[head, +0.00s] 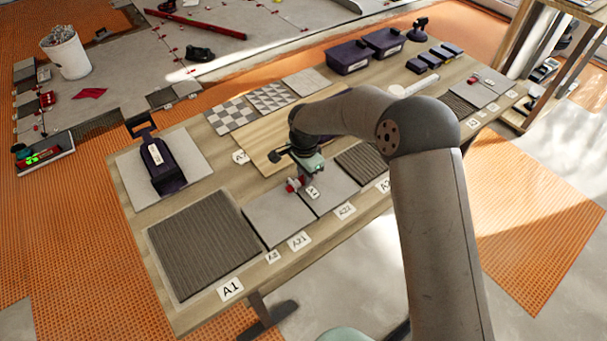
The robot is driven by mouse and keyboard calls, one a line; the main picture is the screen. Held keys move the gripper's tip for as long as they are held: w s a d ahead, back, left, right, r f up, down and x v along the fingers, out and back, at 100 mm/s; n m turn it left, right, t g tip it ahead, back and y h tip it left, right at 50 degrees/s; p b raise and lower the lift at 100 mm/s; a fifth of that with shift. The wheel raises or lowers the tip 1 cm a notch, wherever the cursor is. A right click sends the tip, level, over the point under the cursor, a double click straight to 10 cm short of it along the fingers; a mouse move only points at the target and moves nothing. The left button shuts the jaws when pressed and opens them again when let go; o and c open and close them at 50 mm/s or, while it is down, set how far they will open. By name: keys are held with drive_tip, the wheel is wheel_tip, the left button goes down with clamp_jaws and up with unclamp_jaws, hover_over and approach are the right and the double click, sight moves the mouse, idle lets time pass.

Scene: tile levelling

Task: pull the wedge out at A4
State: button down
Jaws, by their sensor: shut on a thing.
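My gripper (303,182) is over the near middle of the workbench, at the seam between two grey tiles, the left tile (274,219) and the right tile (338,188). It is shut on a small red wedge (292,186), which is partly hidden by the fingers. I cannot tell whether the wedge still touches the tiles. Tags reading A21 (299,241) and A22 (344,210) lie along the bench edge in front of these tiles. I cannot read a tag A4. Another small red piece (474,80) is on pale tiles at the bench's far right.
On the workbench (190,312) are a ribbed panel (203,243) at A1, a dark purple tool (162,165) on a pale slab, checkered tiles (232,116), and purple boxes (348,57) at the back. My arm hides part of the bench's right side.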

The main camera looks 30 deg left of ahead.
drive_tip(key=shift+w+d+r+b, duration=0.15)
drive_tip(key=shift+w+d, duration=0.25)
drive_tip(key=shift+w, duration=0.65)
drive_tip(key=shift+w+d+f+b, duration=0.15)
drive_tip(key=shift+w+d, duration=0.2)
drive_tip(key=shift+w, duration=0.65)
drive_tip(key=shift+r, duration=0.15)
drive_tip(key=shift+r+p, duration=1)
drive_tip(key=shift+r, duration=1.95)
